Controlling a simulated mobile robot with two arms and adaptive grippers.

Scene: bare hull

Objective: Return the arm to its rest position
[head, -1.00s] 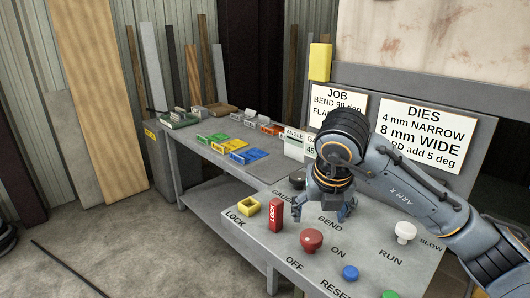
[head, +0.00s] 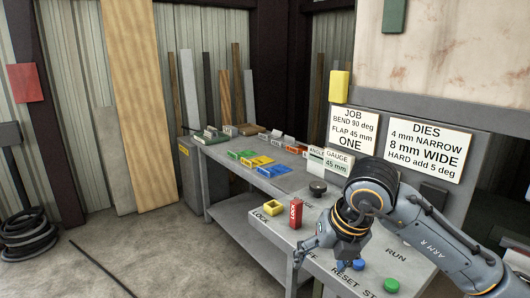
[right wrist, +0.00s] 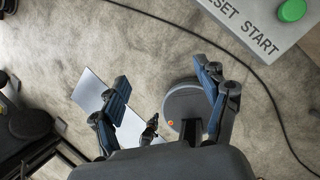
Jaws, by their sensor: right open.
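My right arm, marked ARM R, comes in from the right in the head view. Its gripper (head: 322,256) is open and empty, over the front edge of the control panel (head: 262,238). In the right wrist view the two blue-padded fingers of this gripper (right wrist: 165,88) stand well apart with nothing between them, above the floor. My left gripper is in neither view.
The panel carries a red lock block (head: 295,214), a yellow square socket (head: 274,208), a black knob (head: 318,187) and a green button (head: 391,285). A bench with colored trays (head: 258,161) stands behind. Open floor (head: 150,250) lies left. A cable (right wrist: 215,70) crosses the floor.

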